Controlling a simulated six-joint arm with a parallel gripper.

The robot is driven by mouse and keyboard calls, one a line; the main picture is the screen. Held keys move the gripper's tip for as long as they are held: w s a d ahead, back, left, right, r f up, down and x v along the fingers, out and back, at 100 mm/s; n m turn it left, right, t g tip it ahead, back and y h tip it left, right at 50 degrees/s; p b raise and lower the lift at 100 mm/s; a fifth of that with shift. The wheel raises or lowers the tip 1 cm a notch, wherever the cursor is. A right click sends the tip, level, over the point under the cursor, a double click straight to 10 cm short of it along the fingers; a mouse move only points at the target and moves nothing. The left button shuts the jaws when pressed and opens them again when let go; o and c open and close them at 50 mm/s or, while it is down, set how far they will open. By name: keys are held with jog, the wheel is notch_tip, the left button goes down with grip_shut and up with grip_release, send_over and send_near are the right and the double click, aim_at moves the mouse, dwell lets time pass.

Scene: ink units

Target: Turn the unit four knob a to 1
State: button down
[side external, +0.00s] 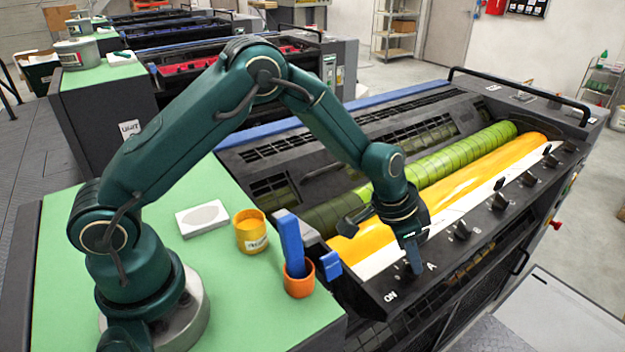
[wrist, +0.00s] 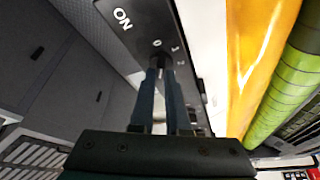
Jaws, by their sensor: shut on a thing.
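Knob A (wrist: 162,60) is a small black knob on the dark sloped panel (wrist: 140,25), mostly hidden between my fingers. In the side view it sits beside the white letter A, at the near left end of the panel (side external: 385,280), by the word ON. My gripper (side external: 413,268) reaches down onto it and is shut on it. In the wrist view the two blue-grey fingers of my gripper (wrist: 163,70) close around the knob. Small white marks, one looking like 0, lie beside it; the knob's pointing direction is hidden.
More black knobs, such as knob B (side external: 462,230), run along the panel to the upper right. A yellow ink roller (side external: 470,180) and a green roller (side external: 450,155) lie behind. A yellow can (side external: 252,238) and an orange cup (side external: 299,285) stand on the green table (side external: 70,300).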

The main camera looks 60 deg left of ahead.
jog(key=m+h, duration=0.1)
jog(key=m, duration=0.2)
jog(key=shift+w+a+m+g, duration=0.1)
jog(key=shift+m+g, duration=0.3)
jog(key=shift+m+g+h, duration=0.4)
jog(key=shift+m+g, duration=0.2)
jog(key=shift+m, duration=1)
jog(key=c, duration=0.9)
grip_release()
jog(key=shift+v, duration=2.55)
jog(key=shift+w+a+r, duration=0.1)
